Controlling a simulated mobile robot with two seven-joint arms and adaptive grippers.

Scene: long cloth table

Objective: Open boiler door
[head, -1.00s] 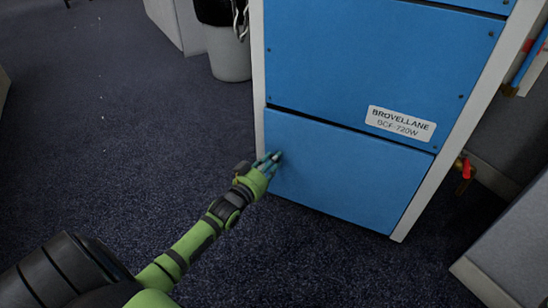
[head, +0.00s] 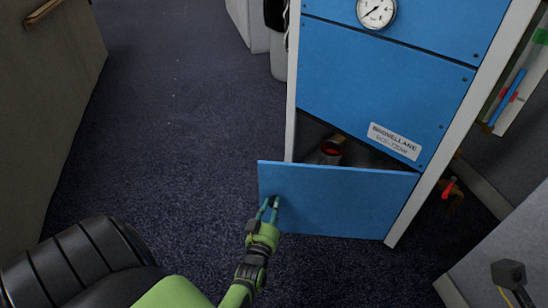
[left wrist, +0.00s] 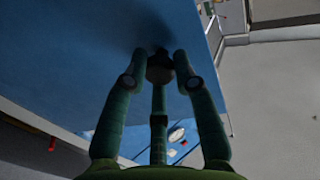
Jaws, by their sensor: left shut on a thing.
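The boiler (head: 380,80) is a tall blue cabinet with pale side edges. Its lower door (head: 325,205) is a blue panel, swung partly open, with its free edge at the left and its right edge at the frame. My left gripper (head: 269,207) is at the door's front near the free edge. In the left wrist view its fingers (left wrist: 160,75) are closed around a small dark knob (left wrist: 160,69) on the blue panel (left wrist: 75,50). Through the gap above the door, a dark interior with a red-rimmed round part (head: 330,150) shows. My right gripper is not in view.
A gauge (head: 376,12) sits on the boiler's upper panel. A red-handled valve (head: 449,188) is right of the boiler. A grey bin stands behind its left side, partly hidden. Grey furniture (head: 60,90) is at the left; open dark carpet (head: 180,130) lies between.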

